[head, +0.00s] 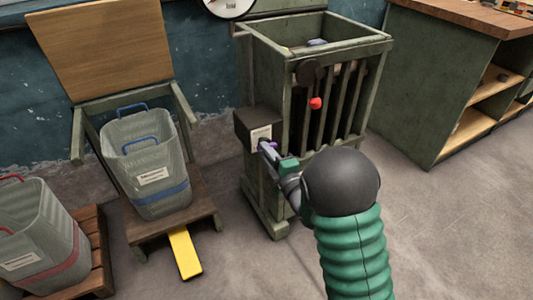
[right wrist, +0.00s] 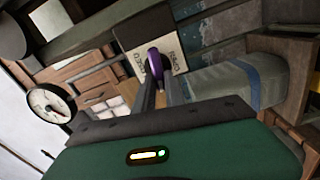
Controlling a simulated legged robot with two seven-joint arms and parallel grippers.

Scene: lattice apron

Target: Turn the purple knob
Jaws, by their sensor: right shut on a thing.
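The purple knob (head: 273,144) is a small spot of colour on the dark box fixed to the left side of the green slatted crate, just below a white label (head: 260,134). My right gripper (head: 268,150) reaches the box and is shut on the knob. In the right wrist view the knob (right wrist: 155,63) shows as a narrow purple piece between the two fingers, in front of the printed label (right wrist: 158,55). The fingers hide part of the knob. My left gripper is out of view.
The green crate (head: 285,30) has a red-tipped lever (head: 316,103) on its front. A workbench (head: 430,80) stands at right. The floor between is clear.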

